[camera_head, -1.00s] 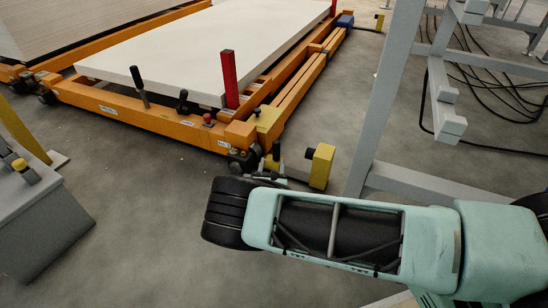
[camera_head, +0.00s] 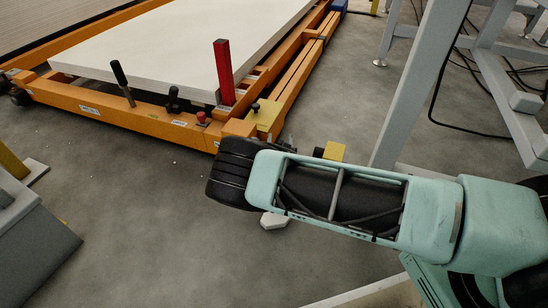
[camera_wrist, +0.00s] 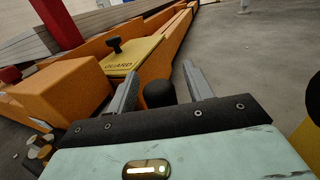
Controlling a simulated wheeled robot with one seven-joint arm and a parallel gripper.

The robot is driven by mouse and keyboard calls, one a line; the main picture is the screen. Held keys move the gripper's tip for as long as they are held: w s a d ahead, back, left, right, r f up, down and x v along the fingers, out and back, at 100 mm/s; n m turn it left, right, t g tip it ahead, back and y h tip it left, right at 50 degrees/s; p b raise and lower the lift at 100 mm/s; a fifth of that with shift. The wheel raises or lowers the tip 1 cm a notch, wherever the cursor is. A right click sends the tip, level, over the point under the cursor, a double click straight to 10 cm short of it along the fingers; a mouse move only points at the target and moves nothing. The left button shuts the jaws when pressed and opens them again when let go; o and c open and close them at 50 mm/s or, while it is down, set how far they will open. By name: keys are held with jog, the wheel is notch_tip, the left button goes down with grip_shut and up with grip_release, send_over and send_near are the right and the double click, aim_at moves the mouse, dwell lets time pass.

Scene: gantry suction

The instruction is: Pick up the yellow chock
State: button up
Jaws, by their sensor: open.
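A yellow block (camera_head: 335,151) with a black end on its left stands by the cart's near right corner in the head view, partly behind my arm; it looks like the yellow chock. In the wrist view, a yellow shape (camera_wrist: 304,142) with a black round part is cut off at the right edge, probably the same block. My gripper (camera_wrist: 160,78) is open, its two grey fingers apart. A black rounded thing (camera_wrist: 158,95) shows between the fingers, and I cannot tell what it belongs to. The block is right of my fingers, not between them.
An orange cart (camera_head: 150,122) carries a white slab (camera_head: 180,50) and a red post (camera_head: 224,72). A yellow guard plate (camera_wrist: 133,55) with a black knob lies on its corner. A grey frame (camera_head: 415,90) stands at right. Open floor (camera_head: 150,200) lies in front.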

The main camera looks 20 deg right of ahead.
grip_shut()
jog(key=shift+r+p, duration=0.3)
dwell(0.3)
